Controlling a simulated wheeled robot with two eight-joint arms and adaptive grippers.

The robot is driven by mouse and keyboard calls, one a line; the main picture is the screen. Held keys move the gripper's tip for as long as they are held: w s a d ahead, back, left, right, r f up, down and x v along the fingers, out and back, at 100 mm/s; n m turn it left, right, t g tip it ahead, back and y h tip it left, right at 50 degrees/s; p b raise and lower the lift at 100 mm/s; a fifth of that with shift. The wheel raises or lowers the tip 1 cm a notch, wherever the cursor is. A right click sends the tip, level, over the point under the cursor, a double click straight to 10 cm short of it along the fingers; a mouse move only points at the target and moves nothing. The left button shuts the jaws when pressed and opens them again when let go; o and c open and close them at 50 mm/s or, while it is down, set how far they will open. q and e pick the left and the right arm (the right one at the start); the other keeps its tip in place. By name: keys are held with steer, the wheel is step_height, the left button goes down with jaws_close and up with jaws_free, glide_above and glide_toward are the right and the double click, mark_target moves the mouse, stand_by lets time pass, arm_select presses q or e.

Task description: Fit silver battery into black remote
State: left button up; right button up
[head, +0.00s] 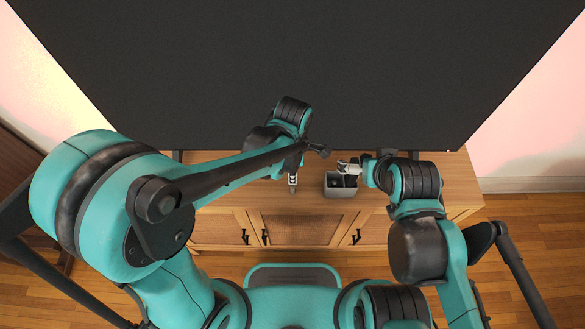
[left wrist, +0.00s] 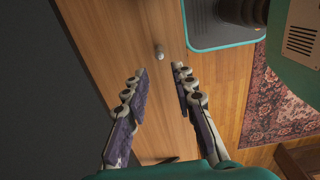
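A small silver cylinder, which looks like the battery (left wrist: 158,52), is on the wooden cabinet in the left wrist view, just past my left fingertips. My left gripper (left wrist: 160,75) is open, with nothing between its fingertips. It shows in the head view (head: 292,182) above the cabinet top, left of a grey box. My right gripper (head: 347,168) is at the box's back edge; whether its fingers are open or hold anything is too small to tell. I cannot make out the black remote; dark shapes show inside the box.
The grey open box (head: 341,192) stands on the wooden cabinet (head: 225,203), near its front edge. A large dark screen (head: 400,70) rises behind the cabinet. Both arms are close together over the cabinet top. A patterned rug (left wrist: 275,110) lies on the wooden floor.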

mark_target(293, 186)
arm_select(q)
steer(key=shift+f+b, duration=3.25)
steer(key=shift+f, duration=0.85)
jaws_close()
steer(key=shift+r, duration=0.15)
steer(key=shift+r+p, duration=2)
steer(key=shift+r, duration=0.4)
